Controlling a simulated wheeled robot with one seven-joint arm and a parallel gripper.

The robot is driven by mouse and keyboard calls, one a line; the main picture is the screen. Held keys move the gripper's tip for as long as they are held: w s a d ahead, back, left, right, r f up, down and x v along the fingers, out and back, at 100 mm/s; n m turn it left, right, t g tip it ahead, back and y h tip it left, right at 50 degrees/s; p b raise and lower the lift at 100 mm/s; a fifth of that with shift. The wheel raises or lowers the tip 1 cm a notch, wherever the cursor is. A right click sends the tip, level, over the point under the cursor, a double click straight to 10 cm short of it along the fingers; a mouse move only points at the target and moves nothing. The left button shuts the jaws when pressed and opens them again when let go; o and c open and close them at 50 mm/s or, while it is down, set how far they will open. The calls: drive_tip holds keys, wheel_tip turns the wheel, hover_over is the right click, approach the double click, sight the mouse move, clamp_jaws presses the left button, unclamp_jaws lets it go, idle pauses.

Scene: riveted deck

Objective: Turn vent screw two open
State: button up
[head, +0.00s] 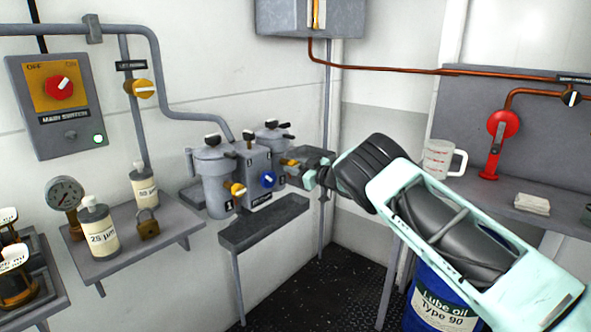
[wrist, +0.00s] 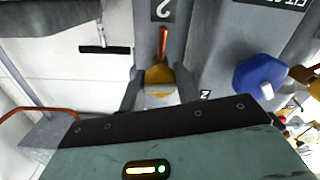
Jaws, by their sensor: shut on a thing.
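The duplex filter unit (head: 217,180) stands by the wall with two grey canisters and a middle block. Vent screw two, a yellow-orange knob (head: 289,163), is at its right side. In the wrist view this knob (wrist: 160,75) sits between my fingers below a dark plate marked 2 (wrist: 163,10). My gripper (head: 304,170) comes in from the right and is shut on the knob; in the wrist view its fingers (wrist: 160,92) flank it. The fingers and wrist hide part of the knob and right canister in the head view.
A blue knob (head: 267,179) and another yellow knob (head: 238,190) are on the unit's front; the blue knob is close right of my fingers in the wrist view (wrist: 258,76). A grey ledge (head: 262,222) lies below. A shelf (head: 130,240) with bottles is left.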

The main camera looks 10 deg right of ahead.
drive_tip(key=n+b, duration=0.3)
drive_tip(key=n, duration=0.1)
drive_tip(key=shift+f+b, duration=0.15)
drive_tip(key=shift+b, duration=0.15)
drive_tip(key=n+b, duration=0.4)
drive_tip(key=shift+n, duration=0.4)
drive_tip(key=n+b, duration=0.4)
drive_tip(key=b, duration=0.1)
drive_tip(key=n+b, duration=0.3)
drive_tip(key=n, duration=0.1)
drive_tip(key=shift+b, duration=0.35)
drive_tip(key=o, duration=1)
drive_tip(key=shift+r, duration=0.2)
drive_tip(key=shift+d, duration=0.1)
drive_tip(key=v, duration=1.7)
drive_tip(key=shift+s, duration=0.15)
